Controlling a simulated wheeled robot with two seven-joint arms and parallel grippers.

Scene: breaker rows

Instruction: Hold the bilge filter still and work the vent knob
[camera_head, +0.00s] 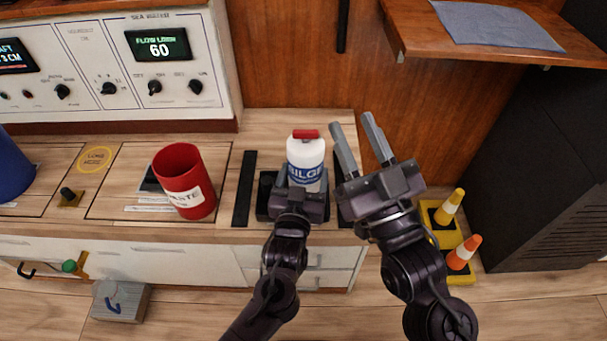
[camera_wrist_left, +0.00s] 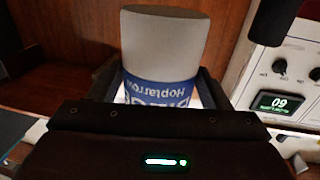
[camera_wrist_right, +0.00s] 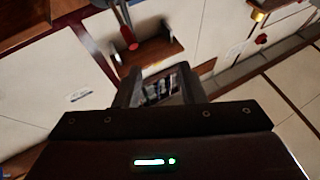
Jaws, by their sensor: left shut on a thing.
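The bilge filter (camera_head: 306,162) is a white canister with a blue label, upright on the counter. The red vent knob (camera_head: 305,134) sits on its top. My left gripper (camera_head: 303,182) is shut around the filter's lower body, partly hiding it. The left wrist view shows the pale canister (camera_wrist_left: 164,45) between the fingers, its blue label upside down; the knob cannot be made out there. My right gripper (camera_head: 352,122) is open and empty, to the right of the filter and apart from the knob, fingers pointing up and left in the head view.
A red waste cup (camera_head: 184,182) stands left of the filter, with a dark strip (camera_head: 244,188) between them. A control panel (camera_head: 120,65) lines the back left. A wooden shelf (camera_head: 470,40) with a grey cloth juts out at upper right. Small cones (camera_head: 450,207) stand at right.

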